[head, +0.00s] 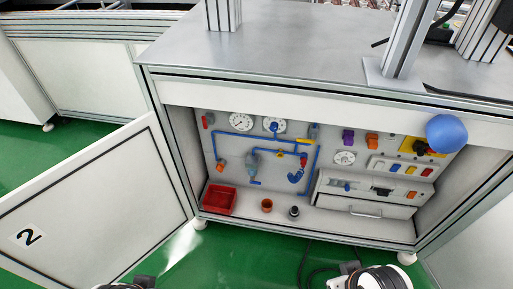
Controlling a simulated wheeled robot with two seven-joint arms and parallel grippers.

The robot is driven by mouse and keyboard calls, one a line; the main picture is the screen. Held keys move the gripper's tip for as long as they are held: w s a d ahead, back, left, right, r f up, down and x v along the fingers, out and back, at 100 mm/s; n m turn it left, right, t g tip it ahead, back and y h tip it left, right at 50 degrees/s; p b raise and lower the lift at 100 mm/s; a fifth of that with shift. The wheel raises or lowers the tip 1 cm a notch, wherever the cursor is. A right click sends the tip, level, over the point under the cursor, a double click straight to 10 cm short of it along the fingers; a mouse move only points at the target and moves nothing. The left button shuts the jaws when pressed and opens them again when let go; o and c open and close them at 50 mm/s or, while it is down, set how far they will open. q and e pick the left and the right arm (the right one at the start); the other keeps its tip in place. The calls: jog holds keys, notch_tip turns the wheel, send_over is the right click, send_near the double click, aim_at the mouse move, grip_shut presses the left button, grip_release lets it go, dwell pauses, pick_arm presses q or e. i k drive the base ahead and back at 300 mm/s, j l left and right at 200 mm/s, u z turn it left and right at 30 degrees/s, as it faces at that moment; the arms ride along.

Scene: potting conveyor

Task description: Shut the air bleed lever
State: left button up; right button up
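The open cabinet holds a panel with blue pipes (236,134). Several small handles sit along them: a red one (208,120) at upper left, an orange one (221,163) at lower left, a yellow one (302,141) at the middle right and a red part (303,160) just below that. No label is readable, so I cannot tell which is the air bleed lever or how it stands. Only the tops of my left gripper (143,281) and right gripper (350,268) area show at the bottom edge, well short of the panel. Their fingers cannot be made out.
The white door (95,212) marked 2 stands open at left. A blue ball (446,133) is at the upper right. Cables lie on the green floor.

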aim_at(206, 123)
jog(key=i+j+z, duration=0.1)
jog(key=j+z, duration=0.15)
jog(key=z, duration=0.25)
jog(key=i+j+z, duration=0.1)
jog(key=j+z, duration=0.15)
jog(key=z, duration=0.2)
